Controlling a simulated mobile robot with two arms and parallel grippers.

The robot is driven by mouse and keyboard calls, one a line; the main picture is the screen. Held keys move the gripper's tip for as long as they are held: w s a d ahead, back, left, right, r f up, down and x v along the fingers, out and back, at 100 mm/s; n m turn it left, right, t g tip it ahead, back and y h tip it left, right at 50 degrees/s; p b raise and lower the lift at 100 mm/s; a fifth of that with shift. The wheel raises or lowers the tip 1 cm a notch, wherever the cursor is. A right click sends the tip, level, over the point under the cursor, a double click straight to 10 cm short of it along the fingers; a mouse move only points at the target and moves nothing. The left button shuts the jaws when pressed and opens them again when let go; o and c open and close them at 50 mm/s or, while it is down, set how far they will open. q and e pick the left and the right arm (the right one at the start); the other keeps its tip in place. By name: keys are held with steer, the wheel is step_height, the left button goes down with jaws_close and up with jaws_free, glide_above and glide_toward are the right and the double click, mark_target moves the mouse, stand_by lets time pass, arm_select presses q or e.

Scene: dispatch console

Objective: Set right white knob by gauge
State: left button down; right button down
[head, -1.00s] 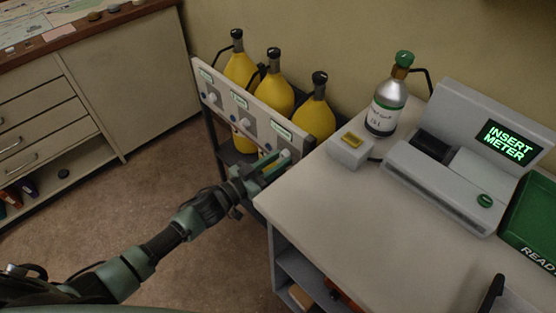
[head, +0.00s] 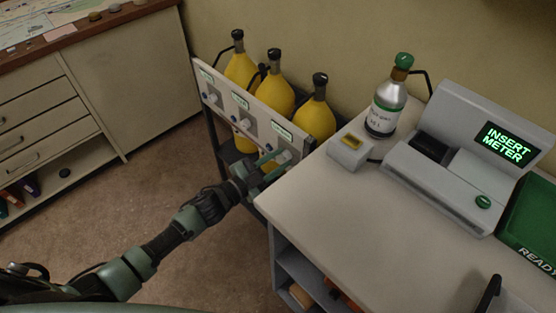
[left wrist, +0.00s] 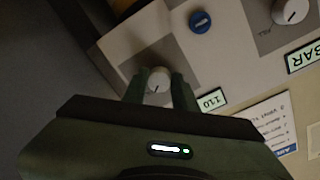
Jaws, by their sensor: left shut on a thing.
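The pale gauge panel (head: 222,93) stands in front of yellow cylinders and carries white knobs below small lit displays. My left gripper (head: 275,163) reaches the panel's right end, beside the table edge. In the left wrist view its two fingers (left wrist: 159,88) are on either side of a white knob (left wrist: 158,79), shut on it. The knob's lower part is hidden behind the gripper. A lit display reading "110" (left wrist: 212,99) sits close to this knob, upside down in the picture. Another white knob (left wrist: 291,11) and a "BAR" display (left wrist: 304,56) are at the right. My right gripper is not seen.
Yellow cylinders (head: 315,119) stand behind the panel. The grey table (head: 345,215) is close on the right, with a small box (head: 349,151), a silver bottle (head: 386,103) and a console reading "INSERT METER" (head: 510,145). Open floor (head: 130,225) lies left of my arm.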

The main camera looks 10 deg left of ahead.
arm_select(q)
steer(key=shift+m, duration=0.9)
steer(key=c, duration=1.1)
jaws_free()
steer(key=v, duration=0.8)
steer(key=shift+b, duration=0.35)
